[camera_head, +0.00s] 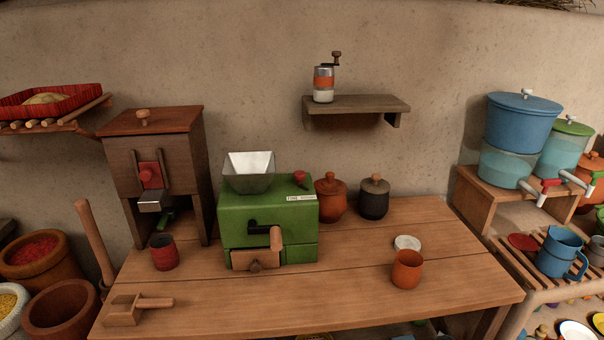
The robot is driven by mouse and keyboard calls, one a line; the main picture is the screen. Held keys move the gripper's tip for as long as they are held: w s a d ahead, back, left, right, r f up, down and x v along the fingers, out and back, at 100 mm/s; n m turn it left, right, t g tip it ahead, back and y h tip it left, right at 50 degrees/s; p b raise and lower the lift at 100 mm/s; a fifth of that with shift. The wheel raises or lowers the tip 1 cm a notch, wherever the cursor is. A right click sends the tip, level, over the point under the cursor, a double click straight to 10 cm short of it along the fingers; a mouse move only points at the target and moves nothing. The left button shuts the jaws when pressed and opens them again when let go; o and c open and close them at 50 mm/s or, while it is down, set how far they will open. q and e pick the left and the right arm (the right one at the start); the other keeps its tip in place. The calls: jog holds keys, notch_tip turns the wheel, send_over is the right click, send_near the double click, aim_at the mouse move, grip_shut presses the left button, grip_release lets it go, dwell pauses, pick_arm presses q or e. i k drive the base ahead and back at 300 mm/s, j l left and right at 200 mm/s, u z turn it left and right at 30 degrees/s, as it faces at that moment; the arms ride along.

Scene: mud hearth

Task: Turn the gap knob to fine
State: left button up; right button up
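A green mill (240,219) stands on the wooden table, with a metal hopper (249,176) on top. A small red knob (299,177) sits on the top right of the mill, with a dark pointer beside it. A pale label (301,198) is below it on the mill's upper front edge; its lettering is too small to read surely. On the front are a black crank with a wooden handle (276,238) and a wooden drawer (256,259). The knob's exact setting cannot be told. Neither of my grippers is in view.
A dark wooden dispenser (124,165) stands left of the mill, a red cup (163,252) before it. Lidded orange (331,202) and black (374,202) jars stand close at the right. The table's front middle is clear.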

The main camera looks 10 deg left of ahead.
aim_at(299, 175)
jog(key=i+l+u, duration=0.15)
jog(key=l, duration=0.6)
jog(key=i+l+u, duration=0.15)
jog(key=l, duration=0.6)
jog(key=i+l+u, duration=0.15)
jog(key=l, duration=0.6)
jog(key=l+u, duration=0.15)
jog(key=l, duration=0.6)
